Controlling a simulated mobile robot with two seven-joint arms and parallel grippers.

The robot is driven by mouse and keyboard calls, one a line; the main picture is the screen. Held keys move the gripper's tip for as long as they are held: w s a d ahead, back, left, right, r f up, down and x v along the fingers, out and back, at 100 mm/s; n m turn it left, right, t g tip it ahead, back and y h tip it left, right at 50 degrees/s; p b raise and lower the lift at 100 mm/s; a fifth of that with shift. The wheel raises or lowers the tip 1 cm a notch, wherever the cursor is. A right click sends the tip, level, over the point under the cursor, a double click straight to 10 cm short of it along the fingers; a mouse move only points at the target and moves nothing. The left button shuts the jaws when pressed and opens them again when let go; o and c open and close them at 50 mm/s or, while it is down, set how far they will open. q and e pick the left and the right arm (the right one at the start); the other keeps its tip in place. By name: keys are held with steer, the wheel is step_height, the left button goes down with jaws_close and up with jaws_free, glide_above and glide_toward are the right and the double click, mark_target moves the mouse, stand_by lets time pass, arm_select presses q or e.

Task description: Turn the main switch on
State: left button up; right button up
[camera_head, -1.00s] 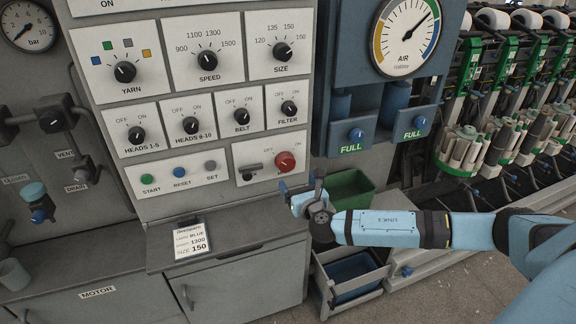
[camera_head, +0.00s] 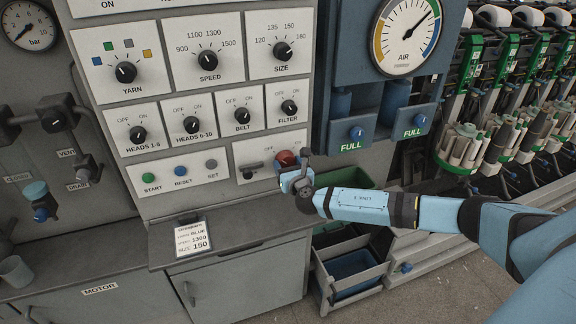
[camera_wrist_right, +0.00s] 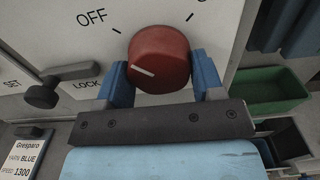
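The main switch is a red round knob (camera_head: 287,158) on the lower right panel of the console, partly hidden by my right gripper (camera_head: 291,174). In the right wrist view the knob (camera_wrist_right: 160,52) fills the middle, with OFF printed at its upper left. The white mark on its face points left. My right gripper (camera_wrist_right: 163,80) has its two blue fingers apart, one on each side of the knob. I cannot tell whether they touch it. My left gripper is not in view.
A black lock lever (camera_wrist_right: 42,95) sits left of the knob, labelled LOCK. A note card (camera_head: 193,237) lies on the grey ledge below. Blue air units (camera_head: 349,130) hang at upper right.

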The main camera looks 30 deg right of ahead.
steer(key=c, duration=0.3)
steer(key=shift+f+m, duration=0.1)
steer(key=shift+m, duration=0.2)
steer(key=m+b, duration=0.8)
steer(key=m, duration=0.6)
steer(key=shift+a+m+b, duration=0.15)
steer(key=shift+m+b, duration=0.2)
steer(key=shift+m, duration=1.15)
steer(key=shift+r+m, duration=0.2)
steer(key=shift+m, duration=0.1)
